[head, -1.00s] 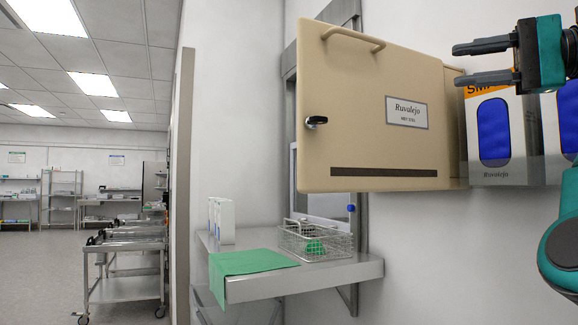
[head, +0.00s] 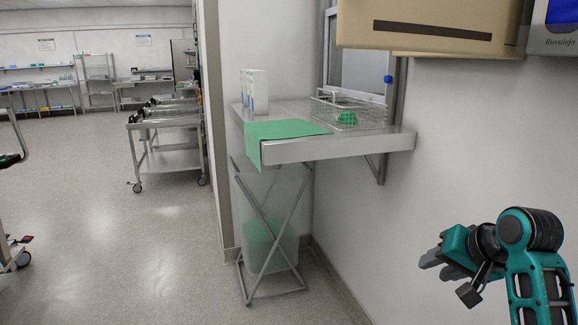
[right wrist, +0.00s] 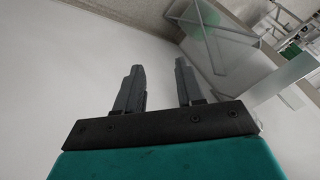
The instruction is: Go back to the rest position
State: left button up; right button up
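My right gripper (head: 440,262) is at the lower right of the head view, in front of the bare white wall. It is below and to the right of the steel shelf. In the right wrist view my right gripper (right wrist: 157,80) has its two dark fingers apart with nothing between them. My left gripper is in neither view.
The steel wall shelf (head: 285,150) bears a green cloth (head: 285,129), a wire basket (head: 350,115) and white boxes (head: 256,92). A bag stand (head: 270,245) stands below. A cart (head: 172,161) is left, with open floor before it.

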jog(key=s+a+f+n+g+h, duration=0.2)
jog(key=s+a+f+n, duration=0.15)
jog(key=s+f, duration=0.95)
jog(key=s+a+f+n+g, duration=0.1)
jog(key=s+a+f+n, duration=0.1)
jog(key=s, duration=0.6)
jog(key=s+a+f+n+g, duration=0.1)
jog(key=s+a+f+n, duration=0.1)
jog(key=s, duration=0.7)
jog(key=w+a+f+t+y, duration=0.1)
jog(key=w+a+f+t, duration=0.1)
jog(key=w+f+t, duration=0.5)
notch_tip(320, 180, down, 2)
jog(key=shift+w+a+f+y, duration=0.1)
jog(key=shift+w+a+y, duration=0.3)
